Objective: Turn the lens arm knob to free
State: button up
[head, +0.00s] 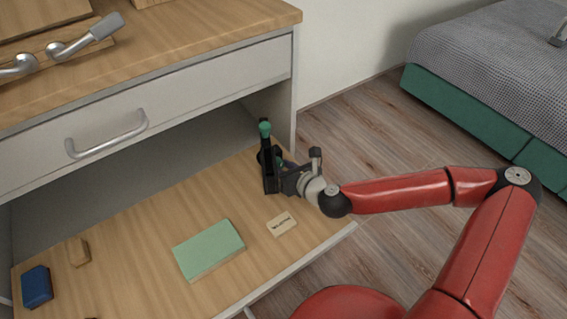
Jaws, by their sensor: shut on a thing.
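A small dark upright device with a round green top (265,129) stands at the back right of the pulled-out wooden drawer or shelf, close to the cabinet's side panel. My gripper (274,178) is dark and reaches in from the right, low against this device. It is shut on a part there, which appears to be the lens arm knob. The jaws and dark parts overlap, so the knob itself is hidden and its setting cannot be read. A little more green shows just behind my gripper.
A small pale card with dark lettering (282,224) lies in front of my gripper. A green box (208,249), a blue block (37,287) and a small wooden block (78,252) lie further left. A closed drawer with a metal handle (107,133) overhangs the back left.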

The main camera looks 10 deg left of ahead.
jog(key=shift+s+a+n+t+h, duration=0.15)
jog(key=shift+n+t+h, duration=0.6)
jog(key=shift+n, duration=0.75)
jog(key=o, duration=0.7)
jog(key=shift+p, duration=0.3)
